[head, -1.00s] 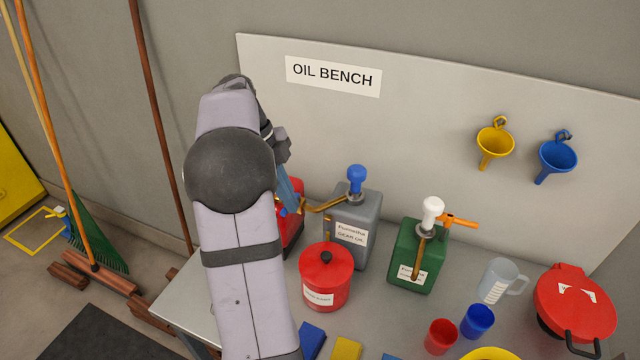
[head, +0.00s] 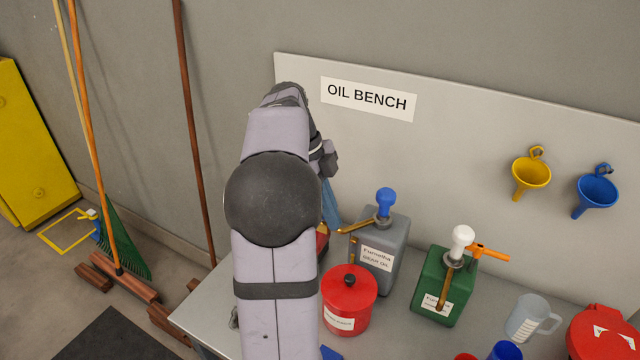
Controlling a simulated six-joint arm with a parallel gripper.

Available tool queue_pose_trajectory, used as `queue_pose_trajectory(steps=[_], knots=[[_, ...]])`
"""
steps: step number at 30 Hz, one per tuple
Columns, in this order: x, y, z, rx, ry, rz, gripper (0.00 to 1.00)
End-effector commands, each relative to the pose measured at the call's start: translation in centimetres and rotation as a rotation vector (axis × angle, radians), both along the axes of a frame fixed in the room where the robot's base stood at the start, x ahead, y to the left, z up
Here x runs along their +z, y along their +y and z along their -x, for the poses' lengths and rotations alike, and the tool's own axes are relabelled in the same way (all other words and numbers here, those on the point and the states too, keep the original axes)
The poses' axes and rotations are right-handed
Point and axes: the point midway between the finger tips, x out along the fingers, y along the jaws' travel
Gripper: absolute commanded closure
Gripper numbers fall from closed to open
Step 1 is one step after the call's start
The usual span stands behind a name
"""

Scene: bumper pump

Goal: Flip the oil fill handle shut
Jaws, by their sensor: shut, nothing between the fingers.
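My gripper (head: 331,208) shows only partly past my arm, as a blue finger part pointing down. It is shut and empty, just left of the brass spout (head: 358,227) of the grey can (head: 388,262). I cannot tell whether it touches the spout. The grey can is labelled gear oil and has a blue pump knob (head: 385,201). The green can (head: 434,283) has a white knob (head: 462,238), a brass spout hanging down its front and an orange handle (head: 489,253) sticking out right, nearly level. Which part is the oil fill handle is not clear.
A lidded red can (head: 350,303) stands in front of the grey can. A clear jug (head: 526,317) and a red lidded vessel (head: 605,335) stand at the right. My arm hides a red and yellow thing (head: 322,241). Funnels hang on the back board.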

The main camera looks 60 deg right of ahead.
Motion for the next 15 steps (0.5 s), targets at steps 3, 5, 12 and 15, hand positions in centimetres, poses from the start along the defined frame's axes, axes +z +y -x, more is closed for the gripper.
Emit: queue_pose_trajectory(steps=[3,5,12,15], knots=[[1.8,-0.1,-0.8,0.003,-0.002,0.002,1.00],[2.7,0.0,-1.2,0.003,-0.001,0.001,1.00],[5.9,0.0,-2.3,0.002,-0.001,-0.001,1.00],[6.8,0.0,-2.6,0.002,0.000,-0.001,1.00]])
